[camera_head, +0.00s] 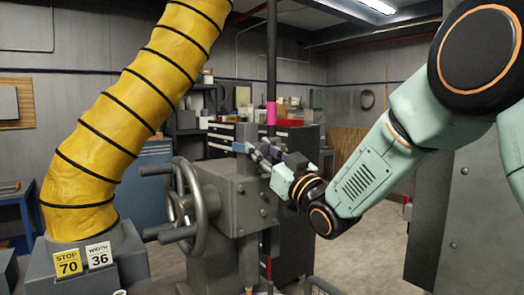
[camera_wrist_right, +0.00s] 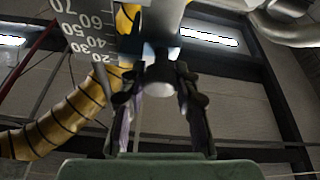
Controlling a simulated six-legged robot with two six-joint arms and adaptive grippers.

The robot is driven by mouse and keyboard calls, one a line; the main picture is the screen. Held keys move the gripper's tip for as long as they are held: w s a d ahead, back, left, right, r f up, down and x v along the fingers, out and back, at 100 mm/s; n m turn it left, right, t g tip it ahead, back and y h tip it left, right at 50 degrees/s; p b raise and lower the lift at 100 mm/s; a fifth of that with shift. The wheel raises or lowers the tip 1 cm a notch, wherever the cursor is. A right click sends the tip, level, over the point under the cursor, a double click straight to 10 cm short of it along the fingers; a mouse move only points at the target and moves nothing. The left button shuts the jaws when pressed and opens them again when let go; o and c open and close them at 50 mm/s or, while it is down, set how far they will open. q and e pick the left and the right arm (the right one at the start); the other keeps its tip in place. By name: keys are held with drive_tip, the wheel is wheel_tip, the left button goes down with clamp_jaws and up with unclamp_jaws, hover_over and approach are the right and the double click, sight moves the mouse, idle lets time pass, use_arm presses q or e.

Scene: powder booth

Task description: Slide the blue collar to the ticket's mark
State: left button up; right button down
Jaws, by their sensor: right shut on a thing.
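The blue collar (camera_head: 239,147) shows only as a small blue patch by the grey machine. In the right wrist view, blue (camera_wrist_right: 148,51) shows at the fingertips, on a grey bar. My right gripper (camera_head: 258,150) reaches in from the right and is shut on the collar, its fingers either side of a dark knob (camera_wrist_right: 160,75). A scale (camera_wrist_right: 92,30) with numbers 20 to 70 hangs beside it. My left gripper is out of view.
A grey machine (camera_head: 225,200) with a large handwheel (camera_head: 186,205) stands below the gripper. A thick yellow hose (camera_head: 115,125) fills the left side. A dark vertical rod with a pink band (camera_head: 271,113) rises behind. Open floor (camera_head: 370,250) lies at right.

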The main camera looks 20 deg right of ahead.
wheel_tip(320, 180, down, 5)
drive_tip(key=b, duration=0.4)
drive_tip(key=shift+r, duration=0.15)
drive_tip(key=c, duration=1.4)
unclamp_jaws()
drive_tip(key=shift+c, duration=0.2)
drive_tip(key=o, duration=0.4)
drive_tip(key=shift+s+r, duration=0.1)
drive_tip(key=shift+r, duration=0.05)
drive_tip(key=shift+o, duration=0.2)
